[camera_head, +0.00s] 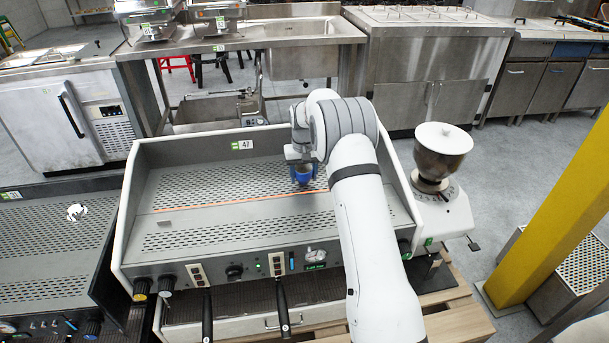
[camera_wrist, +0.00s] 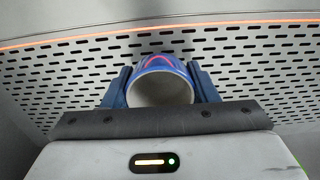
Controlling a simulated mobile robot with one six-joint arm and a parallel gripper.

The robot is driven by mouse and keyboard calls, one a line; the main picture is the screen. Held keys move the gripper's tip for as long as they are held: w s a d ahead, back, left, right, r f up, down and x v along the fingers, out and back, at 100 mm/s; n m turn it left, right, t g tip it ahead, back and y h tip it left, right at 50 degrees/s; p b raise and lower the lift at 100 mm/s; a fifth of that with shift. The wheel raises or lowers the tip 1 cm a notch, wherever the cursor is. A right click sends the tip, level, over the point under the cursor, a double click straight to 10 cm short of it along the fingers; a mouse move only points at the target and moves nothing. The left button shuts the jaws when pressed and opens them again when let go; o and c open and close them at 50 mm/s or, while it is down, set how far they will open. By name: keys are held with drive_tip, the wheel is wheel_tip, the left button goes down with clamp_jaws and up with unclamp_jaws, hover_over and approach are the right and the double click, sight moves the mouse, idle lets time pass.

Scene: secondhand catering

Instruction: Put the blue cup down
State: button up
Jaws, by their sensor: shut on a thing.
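The blue cup (camera_wrist: 160,64) sits between the two fingers of my gripper (camera_wrist: 160,88) in the wrist view, its pale inside facing the camera. The fingers are shut on it from both sides. In the head view the cup (camera_head: 303,181) is small and partly covered by my gripper (camera_head: 303,172), over the perforated top of the espresso machine (camera_head: 200,185). I cannot tell whether the cup's base touches the perforated top.
The top is bare left of the cup. A coffee grinder (camera_head: 441,160) stands at the right. A yellow post (camera_head: 555,220) rises at the far right.

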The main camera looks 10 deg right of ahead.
drive_tip(key=shift+f, duration=0.3)
drive_tip(key=shift+f, duration=0.2)
drive_tip(key=o, duration=1)
